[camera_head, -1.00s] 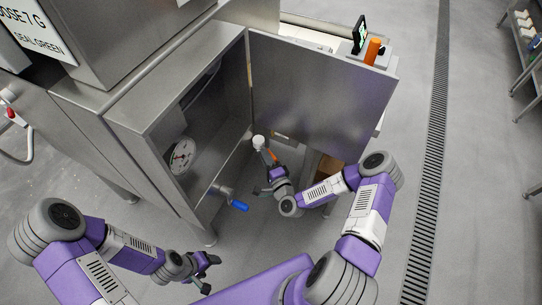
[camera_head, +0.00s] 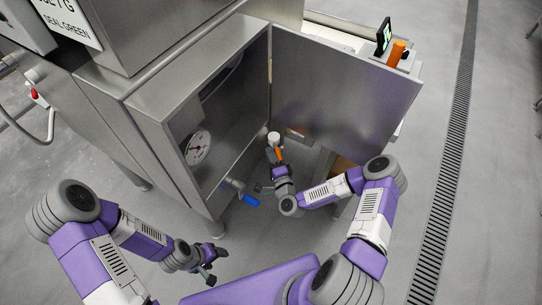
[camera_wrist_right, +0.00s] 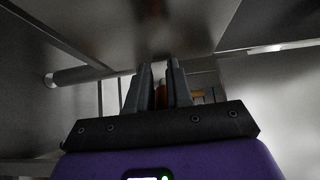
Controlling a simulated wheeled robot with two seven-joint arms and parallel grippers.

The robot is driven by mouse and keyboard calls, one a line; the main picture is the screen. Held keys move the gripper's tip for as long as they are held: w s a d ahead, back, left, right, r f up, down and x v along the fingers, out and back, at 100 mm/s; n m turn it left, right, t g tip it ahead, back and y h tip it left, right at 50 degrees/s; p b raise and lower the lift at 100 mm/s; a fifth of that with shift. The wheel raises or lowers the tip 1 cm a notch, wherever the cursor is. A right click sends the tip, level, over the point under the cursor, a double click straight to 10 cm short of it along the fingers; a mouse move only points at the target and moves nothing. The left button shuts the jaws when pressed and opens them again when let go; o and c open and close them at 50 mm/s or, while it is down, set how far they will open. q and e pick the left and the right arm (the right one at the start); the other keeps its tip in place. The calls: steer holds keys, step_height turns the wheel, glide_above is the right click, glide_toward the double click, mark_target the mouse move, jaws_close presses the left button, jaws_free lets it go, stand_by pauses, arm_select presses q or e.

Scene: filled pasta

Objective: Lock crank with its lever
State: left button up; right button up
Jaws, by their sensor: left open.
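A blue-handled lever (camera_head: 251,201) sticks out from a steel fitting (camera_head: 236,187) at the lower front edge of the open cabinet. I cannot tell for certain which part is the crank. My right gripper (camera_head: 278,158) is between the cabinet opening and its open door, by an orange piece and a white round knob (camera_head: 274,137). In the right wrist view the fingers (camera_wrist_right: 157,88) are close together, with an orange-red piece (camera_wrist_right: 160,97) showing in the gap; whether they touch it is unclear. My left gripper (camera_head: 213,268) is open and empty, low in front of the cabinet.
The steel cabinet door (camera_head: 345,95) stands open behind my right arm. A white dial (camera_head: 198,148) is on the cabinet's inner side. An orange cylinder (camera_head: 397,52) and a small screen (camera_head: 384,35) stand above the door. Floor to the right, with a drain grate (camera_head: 450,150), is clear.

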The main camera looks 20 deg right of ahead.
steer(key=o, duration=0.7)
steer(key=shift+o, duration=0.2)
steer(key=shift+s, duration=0.15)
steer(key=s, duration=0.8)
steer(key=shift+s+p, duration=0.35)
steer(key=shift+s, duration=0.05)
